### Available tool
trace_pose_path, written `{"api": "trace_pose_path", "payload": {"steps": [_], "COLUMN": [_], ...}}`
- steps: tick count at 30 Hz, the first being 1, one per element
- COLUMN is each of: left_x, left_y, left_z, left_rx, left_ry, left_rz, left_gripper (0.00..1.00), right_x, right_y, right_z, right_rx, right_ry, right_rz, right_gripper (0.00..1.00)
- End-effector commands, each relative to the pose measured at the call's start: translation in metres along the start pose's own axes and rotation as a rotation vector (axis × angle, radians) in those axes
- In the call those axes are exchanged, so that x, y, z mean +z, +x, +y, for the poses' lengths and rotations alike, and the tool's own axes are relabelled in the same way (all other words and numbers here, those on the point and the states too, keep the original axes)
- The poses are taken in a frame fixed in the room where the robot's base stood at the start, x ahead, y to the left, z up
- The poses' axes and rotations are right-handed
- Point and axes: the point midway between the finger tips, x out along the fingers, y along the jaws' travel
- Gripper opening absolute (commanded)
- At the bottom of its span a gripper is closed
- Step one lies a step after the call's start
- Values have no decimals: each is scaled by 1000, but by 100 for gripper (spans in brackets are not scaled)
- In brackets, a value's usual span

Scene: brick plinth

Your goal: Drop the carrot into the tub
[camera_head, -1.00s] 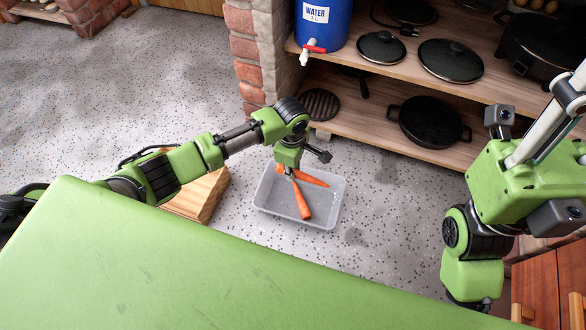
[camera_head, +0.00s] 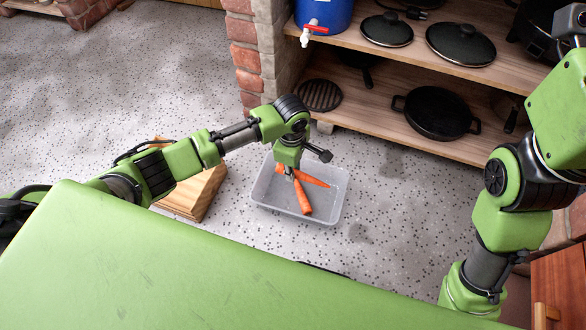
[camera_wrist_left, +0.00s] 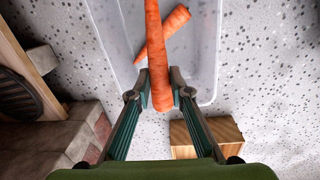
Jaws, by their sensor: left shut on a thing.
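My left gripper (camera_head: 289,174) is over the translucent grey tub (camera_head: 338,207). In the left wrist view its two fingers (camera_wrist_left: 161,92) are shut on an orange carrot (camera_wrist_left: 157,65), near the thick end. In the head view this carrot (camera_head: 314,181) points right, with its thick end partly behind the gripper. A second carrot (camera_head: 304,200) is in the tub, and it crosses beneath the held one in the left wrist view (camera_wrist_left: 175,22). I cannot tell whether the held carrot touches it or the tub. My right gripper is out of view.
A wooden block (camera_head: 199,192) stands left of the tub. A brick pillar (camera_head: 247,57) and wooden shelves (camera_head: 390,136) with dark pans and lids are behind it. My green body top fills the foreground. Speckled floor is clear right of the tub.

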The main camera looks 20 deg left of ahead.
Motion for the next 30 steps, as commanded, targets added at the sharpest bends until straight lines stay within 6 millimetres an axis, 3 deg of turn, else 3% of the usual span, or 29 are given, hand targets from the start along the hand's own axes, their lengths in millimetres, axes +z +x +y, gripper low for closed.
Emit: {"api": "trace_pose_path", "payload": {"steps": [2, 3, 4, 5, 17, 20, 30], "left_x": [0, 0, 0, 0, 0, 0, 0], "left_y": [0, 0, 0, 0, -5, -18, -89], "left_z": [0, 0, 0, 0, 0, 1, 1], "left_rx": [0, 0, 0, 0, 1, 3, 3], "left_ry": [0, 0, 0, 0, 0, 0, 1], "left_rz": [0, 0, 0, 0, -1, -2, -2], "left_gripper": [0, 29, 37, 38, 38, 38, 38], "right_x": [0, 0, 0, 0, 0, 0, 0], "right_y": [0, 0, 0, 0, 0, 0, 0], "right_z": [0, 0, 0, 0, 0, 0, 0], "right_rx": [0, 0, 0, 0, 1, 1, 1], "right_ry": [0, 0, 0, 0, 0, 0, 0], "right_rz": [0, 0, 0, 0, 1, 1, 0], "right_gripper": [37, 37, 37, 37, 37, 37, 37]}}
